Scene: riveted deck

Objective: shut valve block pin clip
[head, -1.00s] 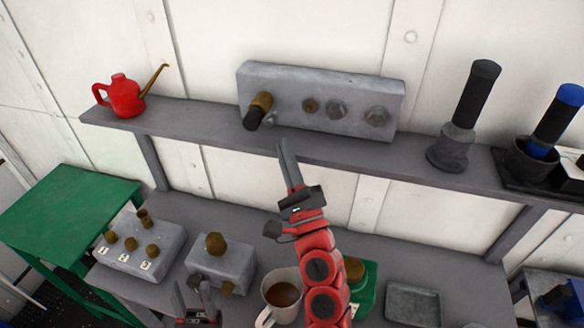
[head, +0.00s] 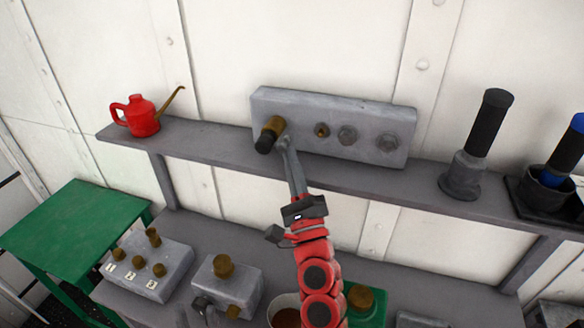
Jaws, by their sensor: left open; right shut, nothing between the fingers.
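A long grey valve block (head: 365,118) stands on the shelf against the wall. At its left end a brass fitting (head: 274,126) with a black tip sticks out. A brass stud and two grey hex fittings sit along its face to the right. My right gripper (head: 286,143) is shut and empty, its fingertips just right of the black tip, at the block's lower front. I cannot tell whether they touch; they cover the spot where a small grey piece, perhaps the clip, showed beside the fitting. My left gripper (head: 204,307) is low at the bottom edge, open, near a smaller grey block.
The shelf (head: 215,139) holds a red oil can (head: 142,117) left and a black-handled tool (head: 480,130) right. Below are a numbered block (head: 145,268), a brass-knobbed block (head: 228,282), a mug (head: 286,312) and a green item (head: 365,307). A green table (head: 75,228) stands left.

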